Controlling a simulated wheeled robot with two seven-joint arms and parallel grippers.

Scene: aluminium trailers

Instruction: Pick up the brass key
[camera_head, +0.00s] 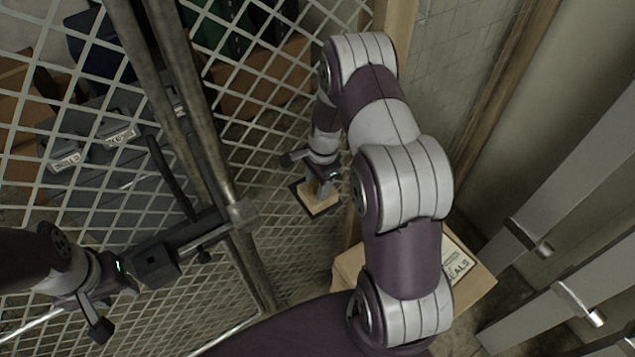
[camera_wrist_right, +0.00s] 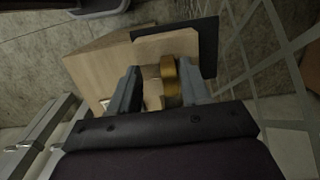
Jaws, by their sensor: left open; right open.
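A brass-coloured piece (camera_wrist_right: 170,80), which looks like the brass key, stands between the two fingers of my right gripper (camera_wrist_right: 162,88) in the right wrist view. The fingers are open on either side of it; I cannot tell whether either touches it. Its lower part is hidden by the gripper. In the head view my right gripper (camera_head: 318,188) points down over a small pale wooden block (camera_head: 322,203) on a dark plate. My left gripper (camera_head: 137,274) is at the far left, by a dark latch box (camera_head: 158,262) on the mesh gate; its fingers are hard to make out.
Wire mesh panels (camera_head: 262,100) with metal posts stand left of and behind the block. A cardboard box (camera_head: 470,268) with printed letters sits at the lower right. Metal rails (camera_head: 560,195) run along the right side. Bins and boxes stand behind the mesh.

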